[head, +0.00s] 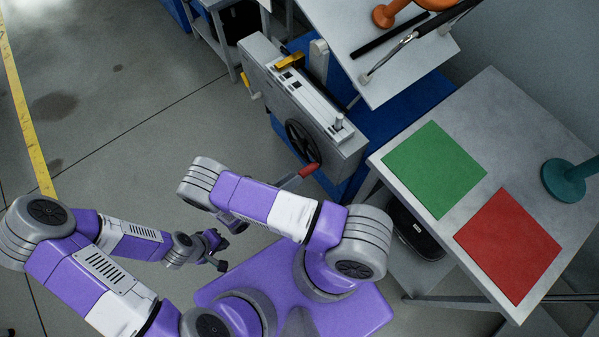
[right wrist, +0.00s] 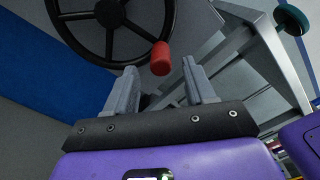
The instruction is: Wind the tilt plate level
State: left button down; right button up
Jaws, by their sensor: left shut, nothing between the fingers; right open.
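A black handwheel (head: 302,141) with a red handle (head: 309,169) sits on the end of a grey machine housing (head: 340,155). A pale grey plate (head: 345,30) lies beyond the housing; I cannot tell how far it tilts. In the right wrist view, the wheel (right wrist: 112,25) is at the top and the red handle (right wrist: 161,58) is just beyond my fingertips. My right gripper (right wrist: 159,78) is open, its fingers on either side of the handle's line, nothing between them. In the head view my right forearm mostly hides it. My left gripper (head: 218,250) is shut and empty, left of my base.
A grey table (head: 395,185) at the right holds a green square (head: 434,169), a red square (head: 507,245) and a teal stand (head: 567,180). An orange object (head: 392,12) and black bar (head: 390,35) lie on the plate.

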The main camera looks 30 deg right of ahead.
jog(key=shift+a, duration=0.25)
